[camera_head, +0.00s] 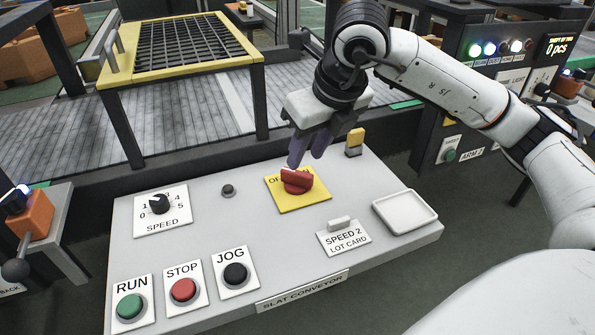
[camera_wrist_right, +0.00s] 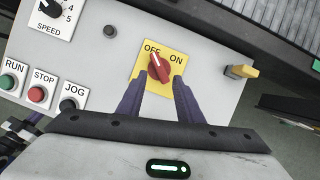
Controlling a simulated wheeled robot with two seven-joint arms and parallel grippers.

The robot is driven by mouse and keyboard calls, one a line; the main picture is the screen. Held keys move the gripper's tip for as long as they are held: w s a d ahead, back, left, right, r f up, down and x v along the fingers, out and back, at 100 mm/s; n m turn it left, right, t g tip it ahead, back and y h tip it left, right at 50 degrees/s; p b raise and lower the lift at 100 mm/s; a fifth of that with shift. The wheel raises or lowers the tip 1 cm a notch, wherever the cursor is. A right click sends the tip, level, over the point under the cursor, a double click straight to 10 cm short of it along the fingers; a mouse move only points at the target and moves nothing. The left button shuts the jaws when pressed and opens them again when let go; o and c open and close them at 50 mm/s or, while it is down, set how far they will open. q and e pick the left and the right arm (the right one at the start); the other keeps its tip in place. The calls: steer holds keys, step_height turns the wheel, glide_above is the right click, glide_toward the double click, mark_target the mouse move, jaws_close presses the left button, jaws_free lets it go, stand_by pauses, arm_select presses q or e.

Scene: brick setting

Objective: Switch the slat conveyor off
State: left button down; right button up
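The red rotary switch (camera_head: 297,181) sits on a yellow plate (camera_head: 288,206) marked OFF and ON, on the grey SLAT CONVEYOR panel (camera_head: 240,210). In the right wrist view the red switch (camera_wrist_right: 159,68) has a pale line that seems to lean toward the word OFF; I cannot tell its exact setting. My right gripper (camera_head: 307,158) is just above and behind the switch in the head view. Its purple fingers (camera_wrist_right: 160,78) are apart, with the switch showing between and just beyond the tips and nothing held.
The panel also holds a SPEED knob (camera_head: 159,204), green RUN (camera_head: 130,306), red STOP (camera_head: 184,290) and black JOG (camera_head: 236,274) buttons, a lot card (camera_head: 344,238), a white tray (camera_head: 404,212) and a yellow-topped part (camera_head: 355,139). The slatted conveyor (camera_head: 60,140) lies behind.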

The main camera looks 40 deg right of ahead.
mark_target(297, 173)
steer(key=x, duration=0.6)
steer(key=shift+w+f, duration=0.15)
steer(key=shift+f, duration=0.25)
